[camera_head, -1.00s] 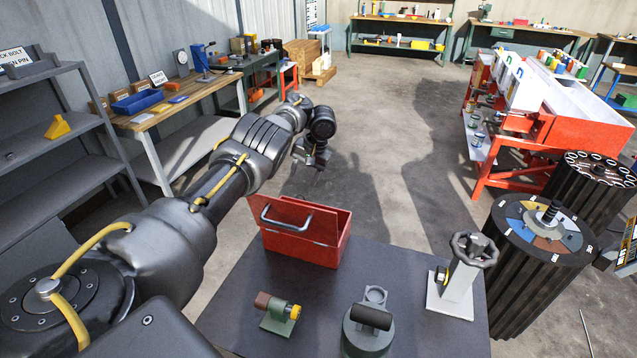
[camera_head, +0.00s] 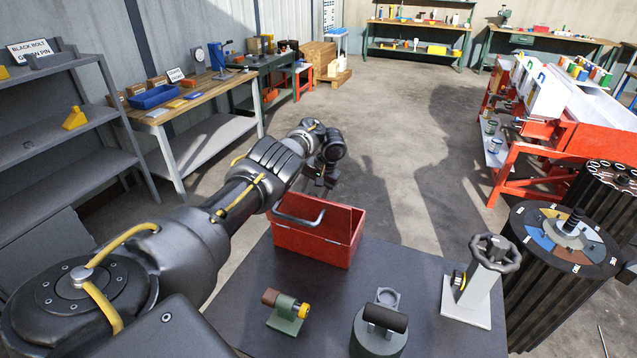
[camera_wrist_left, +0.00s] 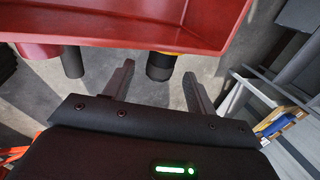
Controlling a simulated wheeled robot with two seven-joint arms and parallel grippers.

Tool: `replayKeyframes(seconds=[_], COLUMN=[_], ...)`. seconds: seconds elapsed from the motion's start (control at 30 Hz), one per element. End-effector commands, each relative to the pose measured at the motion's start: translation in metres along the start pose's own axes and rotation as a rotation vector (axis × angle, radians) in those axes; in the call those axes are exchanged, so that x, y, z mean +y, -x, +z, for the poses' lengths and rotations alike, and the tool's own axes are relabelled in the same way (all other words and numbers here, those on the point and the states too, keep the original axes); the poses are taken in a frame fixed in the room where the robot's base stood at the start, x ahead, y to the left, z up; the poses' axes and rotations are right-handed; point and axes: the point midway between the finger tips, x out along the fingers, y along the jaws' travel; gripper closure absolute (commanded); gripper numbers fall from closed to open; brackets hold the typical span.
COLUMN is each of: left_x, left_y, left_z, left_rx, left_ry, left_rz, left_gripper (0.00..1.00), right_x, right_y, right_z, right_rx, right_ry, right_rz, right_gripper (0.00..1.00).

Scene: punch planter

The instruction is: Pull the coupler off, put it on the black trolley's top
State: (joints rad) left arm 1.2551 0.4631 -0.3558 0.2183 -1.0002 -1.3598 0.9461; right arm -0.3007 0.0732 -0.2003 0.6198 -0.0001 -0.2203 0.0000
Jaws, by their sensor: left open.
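A dark cylinder with a yellow band, which looks like the coupler (camera_wrist_left: 160,66), juts from under the edge of a red box (camera_wrist_left: 130,22) in the left wrist view. My left gripper (camera_wrist_left: 156,84) is open, its fingers to either side of the cylinder's end; I cannot tell whether they touch it. In the head view, my left gripper (camera_head: 322,182) is just beyond the red box (camera_head: 318,242), partly hidden by my arm; the cylinder is hidden there. The black trolley's top (camera_head: 425,335) is in front. My right gripper is not in view.
The trolley carries a green stand with a yellow ring (camera_head: 287,315), a round grey-green fixture (camera_head: 378,338) and a handwheel stand (camera_head: 470,290). Another dark cylinder (camera_wrist_left: 72,62) hangs beside the banded one. Ribbed black drums (camera_head: 540,290) stand right. Floor beyond is clear.

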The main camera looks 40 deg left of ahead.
Motion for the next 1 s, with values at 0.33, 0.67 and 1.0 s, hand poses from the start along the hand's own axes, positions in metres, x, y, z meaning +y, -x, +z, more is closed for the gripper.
replayKeyframes(seconds=[0.33,0.67,1.0], left_x=[0.0,0.0,0.0], left_y=[-0.023,-0.022,-0.022], left_z=[0.0,0.0,0.0], left_rx=[0.0,0.0,0.0], left_ry=[0.0,0.0,0.0], left_rz=[0.0,0.0,0.0], left_gripper=[0.43,0.59,0.78], right_x=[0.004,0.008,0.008], right_y=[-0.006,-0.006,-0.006], right_z=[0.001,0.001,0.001], right_rx=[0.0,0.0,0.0], right_ry=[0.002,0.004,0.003], right_rz=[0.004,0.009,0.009], right_gripper=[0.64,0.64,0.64])
